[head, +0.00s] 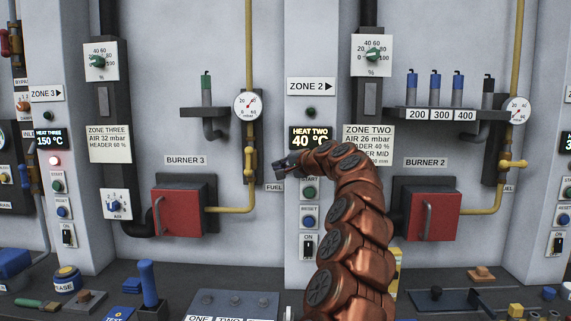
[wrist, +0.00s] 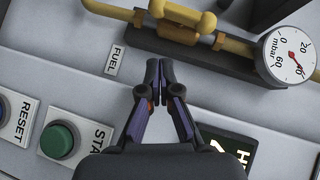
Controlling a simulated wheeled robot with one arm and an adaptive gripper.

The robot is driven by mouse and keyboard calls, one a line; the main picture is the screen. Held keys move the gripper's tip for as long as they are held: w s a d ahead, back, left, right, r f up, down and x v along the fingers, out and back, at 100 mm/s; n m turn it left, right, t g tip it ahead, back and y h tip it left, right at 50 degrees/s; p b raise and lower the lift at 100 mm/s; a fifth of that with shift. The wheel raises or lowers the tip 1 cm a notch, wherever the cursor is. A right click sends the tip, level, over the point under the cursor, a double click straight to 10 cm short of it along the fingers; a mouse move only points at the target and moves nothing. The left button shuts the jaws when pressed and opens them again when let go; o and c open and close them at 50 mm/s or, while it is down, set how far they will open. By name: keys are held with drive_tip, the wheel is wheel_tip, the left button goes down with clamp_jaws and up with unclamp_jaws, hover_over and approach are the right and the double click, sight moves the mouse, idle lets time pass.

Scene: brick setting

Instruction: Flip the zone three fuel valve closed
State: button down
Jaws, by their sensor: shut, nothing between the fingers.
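The zone three fuel valve is a yellow handle (head: 249,159) on the vertical yellow pipe beside burner 3, below a round gauge. In the wrist view the handle (wrist: 188,14) lies along its pipe, near the top edge. My gripper (head: 281,168) is to the right of the valve in the head view, in front of the wall by the FUEL label (head: 275,188). In the wrist view my gripper (wrist: 160,64) has its fingertips together, empty, pointing toward the valve; a gap shows between them and the handle.
The pressure gauge (head: 247,105) sits above the valve. The zone two pillar with its heat display (head: 311,138) and START button (head: 310,193) stands close behind my arm. The red burner 3 door (head: 179,210) is at left. A cluttered bench (head: 180,290) runs along the front.

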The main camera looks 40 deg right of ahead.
sight(249, 162)
drive_tip(key=w+a+f+p, duration=0.2)
drive_tip(key=w+a, duration=0.1)
drive_tip(key=w, duration=0.4)
drive_tip(key=shift+w+f, duration=0.15)
drive_tip(key=shift+f, duration=0.15)
idle(0.4)
